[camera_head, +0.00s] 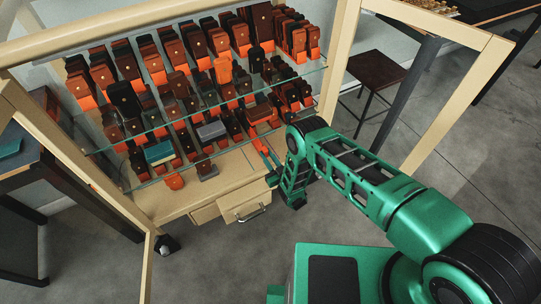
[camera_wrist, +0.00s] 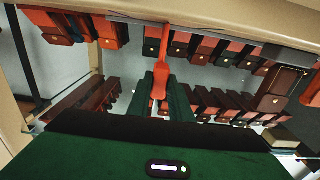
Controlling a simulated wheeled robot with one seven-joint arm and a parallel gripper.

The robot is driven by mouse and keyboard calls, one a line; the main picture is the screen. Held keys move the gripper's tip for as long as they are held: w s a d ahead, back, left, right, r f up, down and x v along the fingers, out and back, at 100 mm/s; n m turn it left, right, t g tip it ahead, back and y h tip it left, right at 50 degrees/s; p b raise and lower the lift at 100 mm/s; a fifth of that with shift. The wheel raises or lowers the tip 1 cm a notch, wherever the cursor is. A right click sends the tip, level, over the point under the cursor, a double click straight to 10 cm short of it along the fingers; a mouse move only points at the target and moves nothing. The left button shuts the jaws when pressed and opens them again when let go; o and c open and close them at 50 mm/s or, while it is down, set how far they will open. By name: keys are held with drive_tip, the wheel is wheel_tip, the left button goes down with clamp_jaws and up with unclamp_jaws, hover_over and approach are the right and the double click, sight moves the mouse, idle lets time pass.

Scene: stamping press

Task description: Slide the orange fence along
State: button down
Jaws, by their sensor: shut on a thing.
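The orange fence (camera_wrist: 160,78) is a narrow orange bar in the middle of the wrist view. It runs from the shelf edge at the top down between my two green fingers. My gripper (camera_wrist: 161,98) is shut on its near end, with a finger on each side. In the head view my gripper (camera_head: 270,160) is at the right front of the cabinet, by the lower glass shelf. The fence shows there only as a thin orange strip (camera_head: 263,148) beside the fingers, partly hidden by them.
The cabinet's glass shelves (camera_head: 225,105) hold rows of brown, black and orange cases close to my gripper. A drawer (camera_head: 246,200) stands out below. The open wooden door frame (camera_head: 462,95) is at the right, with a dark stool (camera_head: 377,68) behind it.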

drive_tip(key=shift+s+a+f, duration=0.1)
drive_tip(key=shift+s+a, duration=0.85)
drive_tip(key=shift+a, duration=0.35)
drive_tip(key=shift+s+a+f, duration=0.1)
drive_tip(key=shift+s+a, duration=0.85)
drive_tip(key=shift+a, duration=0.3)
drive_tip(key=c, duration=1.5)
unclamp_jaws()
drive_tip(key=shift+w+r, duration=0.1)
drive_tip(key=shift+r, duration=0.05)
drive_tip(key=shift+c, duration=0.2)
drive_tip(key=v, duration=1)
drive_tip(key=shift+s+d, duration=0.3)
drive_tip(key=shift+s, duration=0.1)
